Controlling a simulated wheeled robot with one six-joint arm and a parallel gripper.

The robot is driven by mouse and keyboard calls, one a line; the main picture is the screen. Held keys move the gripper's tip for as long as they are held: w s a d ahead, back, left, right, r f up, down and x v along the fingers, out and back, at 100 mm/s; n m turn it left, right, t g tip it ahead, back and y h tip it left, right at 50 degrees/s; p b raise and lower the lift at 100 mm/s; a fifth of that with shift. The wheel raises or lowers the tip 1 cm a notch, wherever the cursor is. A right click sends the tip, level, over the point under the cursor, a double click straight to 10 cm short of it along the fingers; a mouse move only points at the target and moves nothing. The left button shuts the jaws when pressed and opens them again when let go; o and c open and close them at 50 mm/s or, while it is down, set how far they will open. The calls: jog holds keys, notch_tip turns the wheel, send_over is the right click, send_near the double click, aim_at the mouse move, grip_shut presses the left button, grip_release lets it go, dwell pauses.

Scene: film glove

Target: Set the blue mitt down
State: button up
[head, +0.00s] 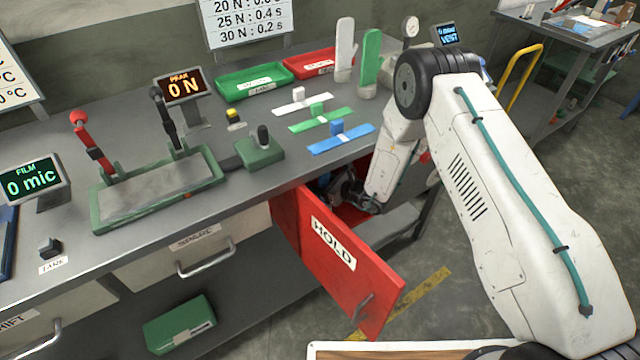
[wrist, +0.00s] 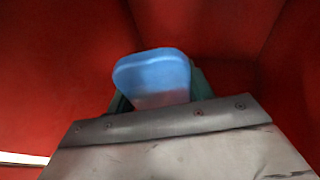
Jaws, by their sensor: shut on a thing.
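The blue mitt (wrist: 152,78) shows in the wrist view, upright in the middle, with its lower part hidden behind the grey plate of my gripper. My gripper (wrist: 155,98) is shut on it. Red walls surround the mitt in that view, so it is inside the red compartment. In the head view my gripper (head: 350,190) reaches into the red cabinet under the bench, behind its open door (head: 335,262) labelled HOLD. The mitt cannot be made out there. I cannot tell whether the mitt touches the compartment floor.
The open red door juts out in front of the bench, left of my arm. On the bench stand a white mitt (head: 344,50) and a green mitt (head: 369,62), green and red trays (head: 253,82), coloured cross-shaped stands (head: 340,139) and a green press (head: 160,190).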

jog(key=shift+f, duration=0.15)
jog(key=o, duration=1.3)
jog(key=shift+c, duration=0.2)
jog(key=shift+s+d+r, duration=0.1)
jog(key=shift+d+r, duration=0.05)
jog(key=shift+r, duration=0.05)
jog(key=v, duration=1.1)
jog(key=shift+s+d+r, duration=0.15)
jog(key=shift+d+r, duration=0.05)
jog(key=shift+d, duration=0.05)
